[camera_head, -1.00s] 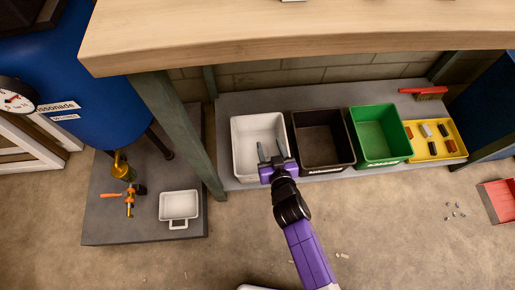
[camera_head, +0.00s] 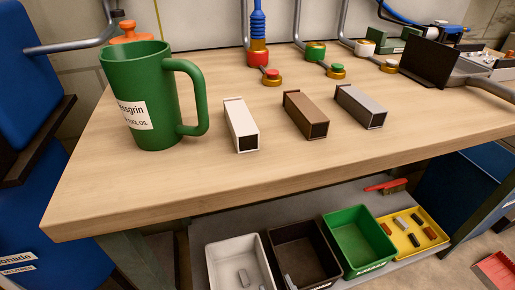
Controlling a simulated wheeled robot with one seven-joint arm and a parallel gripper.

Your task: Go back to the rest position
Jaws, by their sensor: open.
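Only the tips of my gripper (camera_head: 275,284) seem to show, at the bottom edge, as slim grey fingers over the front of the white bin (camera_head: 213,262) and the black bin (camera_head: 321,244). The fingers are apart, with nothing seen between them. The rest of my gripper and my arm is below the picture. A small grey piece (camera_head: 243,278) appears to lie inside the white bin.
Above the bins is a wooden workbench (camera_head: 110,195) with a green mug (camera_head: 140,95) and white (camera_head: 240,122), brown (camera_head: 305,113) and grey (camera_head: 360,105) boxy tubes. A green bin (camera_head: 358,238) and yellow tray (camera_head: 437,247) stand right of the black bin.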

